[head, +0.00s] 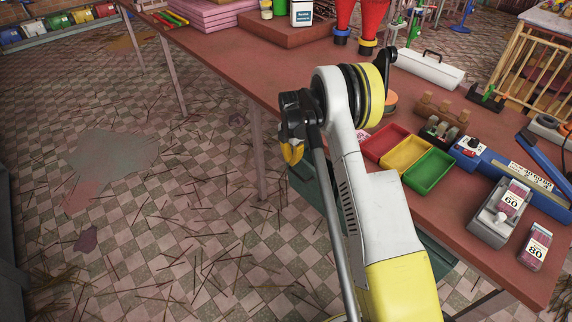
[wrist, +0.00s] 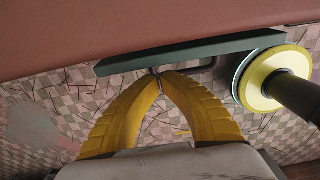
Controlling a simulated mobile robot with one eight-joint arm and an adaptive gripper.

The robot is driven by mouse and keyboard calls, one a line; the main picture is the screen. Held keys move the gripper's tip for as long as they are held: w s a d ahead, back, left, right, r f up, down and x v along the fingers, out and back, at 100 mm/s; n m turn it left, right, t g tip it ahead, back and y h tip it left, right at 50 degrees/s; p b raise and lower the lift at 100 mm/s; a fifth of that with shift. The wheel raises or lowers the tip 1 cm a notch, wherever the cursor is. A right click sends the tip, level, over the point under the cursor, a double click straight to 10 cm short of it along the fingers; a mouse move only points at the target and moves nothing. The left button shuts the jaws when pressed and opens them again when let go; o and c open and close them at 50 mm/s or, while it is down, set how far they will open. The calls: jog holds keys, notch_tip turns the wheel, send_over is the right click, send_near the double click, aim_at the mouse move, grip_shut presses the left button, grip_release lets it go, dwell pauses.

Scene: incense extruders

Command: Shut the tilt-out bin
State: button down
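The dark green bin (head: 308,196) is under the front edge of the red-brown table, partly hidden behind my arm in the head view. In the wrist view a green edge of it (wrist: 190,52) crosses the upper part, with a dark handle (wrist: 207,65) just below. My gripper (wrist: 160,72) has its yellow fingers drawn together at the tips, by the left end of the handle. I cannot tell whether the handle is pinched between them. In the head view my gripper (head: 292,152) points down near the bin; how far the bin is tilted out is hidden.
The table (head: 225,70) holds red, yellow and green trays (head: 430,172), a blue device (head: 510,172) and weight-marked packs (head: 535,246) at the right. Below it are table legs (head: 258,150). The checkered floor (head: 200,200) at the left is open, strewn with thin sticks.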

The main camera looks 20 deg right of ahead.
jog(key=shift+w+d+r, duration=0.15)
jog(key=shift+w+d, duration=0.1)
jog(key=shift+d, duration=0.4)
